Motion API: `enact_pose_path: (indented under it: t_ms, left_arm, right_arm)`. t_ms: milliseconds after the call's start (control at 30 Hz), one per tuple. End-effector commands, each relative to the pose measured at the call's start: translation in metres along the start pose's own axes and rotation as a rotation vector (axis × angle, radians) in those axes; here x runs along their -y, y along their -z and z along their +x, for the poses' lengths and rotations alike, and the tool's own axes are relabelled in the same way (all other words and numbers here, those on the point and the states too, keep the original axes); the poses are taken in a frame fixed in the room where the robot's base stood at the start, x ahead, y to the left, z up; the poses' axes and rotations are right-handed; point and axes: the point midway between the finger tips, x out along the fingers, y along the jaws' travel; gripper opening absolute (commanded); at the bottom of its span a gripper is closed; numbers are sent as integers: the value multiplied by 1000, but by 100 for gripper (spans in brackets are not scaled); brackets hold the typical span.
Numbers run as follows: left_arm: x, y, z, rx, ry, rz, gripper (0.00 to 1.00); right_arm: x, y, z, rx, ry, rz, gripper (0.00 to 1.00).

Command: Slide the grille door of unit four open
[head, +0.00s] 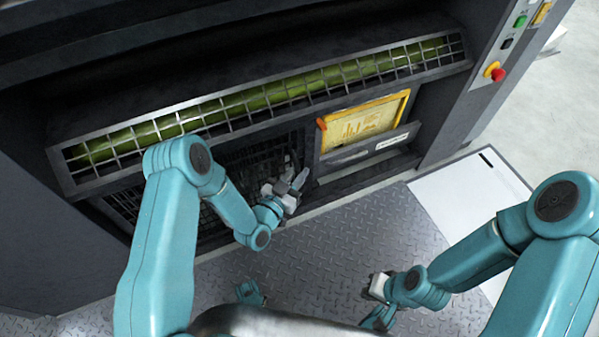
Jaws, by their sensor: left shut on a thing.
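A dark mesh grille door (262,150) stands in the lower front of the machine, left of the yellow-framed panel. My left arm covers much of it, so its full extent is hard to tell. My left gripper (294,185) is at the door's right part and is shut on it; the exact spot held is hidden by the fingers. My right gripper (377,302) hangs low over the metal floor, away from the door.
A long slanted grille (290,92) with a green roller behind it runs above the door. A yellow-framed panel (365,122) with an orange piece is to the right. A red button (498,75) sits on the right column. The diamond-plate floor (330,240) in front is clear.

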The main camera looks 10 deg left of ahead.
Motion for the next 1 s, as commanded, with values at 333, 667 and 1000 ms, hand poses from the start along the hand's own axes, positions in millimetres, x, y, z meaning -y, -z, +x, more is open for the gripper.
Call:
enact_pose_path:
  t_ms: [333, 667, 1000]
  left_arm:
    - [0, 0, 1, -2, 1, 1, 25]
    - [1, 0, -2, -2, 0, 1, 38]
    - [2, 2, -62, 5, 5, -5, 38]
  right_arm:
    - [0, 0, 0, 0, 0, 0, 0]
    - [0, 0, 0, 0, 0, 0, 0]
    - [7, -3, -14, 9, 1, -8, 0]
